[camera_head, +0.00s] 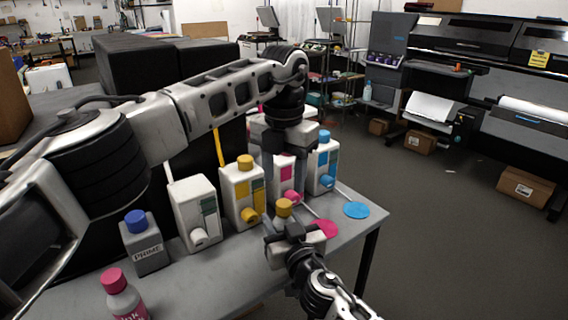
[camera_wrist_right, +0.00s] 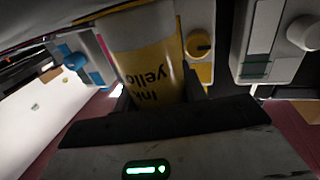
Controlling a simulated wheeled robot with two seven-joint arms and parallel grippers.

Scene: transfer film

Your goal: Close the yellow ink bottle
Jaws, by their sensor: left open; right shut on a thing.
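The yellow ink bottle shows in the right wrist view (camera_wrist_right: 150,65) with its yellow label reading upside down. My right gripper (camera_head: 286,232) is shut on it near the front edge of the table. In the head view the gripper hides most of the bottle, and a yellow cap (camera_head: 284,207) shows at its top. Whether the cap is fully seated I cannot tell. My left gripper (camera_head: 284,178) points down just above and behind the cap, open, with its fingers apart. I see nothing held between them.
On the grey table (camera_head: 225,270) stand a yellow ink tank (camera_head: 233,188), a black ink tank (camera_head: 190,202), a magenta tank (camera_head: 282,170) and a cyan tank (camera_head: 323,165). A PRIME bottle (camera_head: 148,257) and a pink-capped bottle (camera_head: 122,297) stand at left. A cyan disc (camera_head: 356,210) lies at right.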

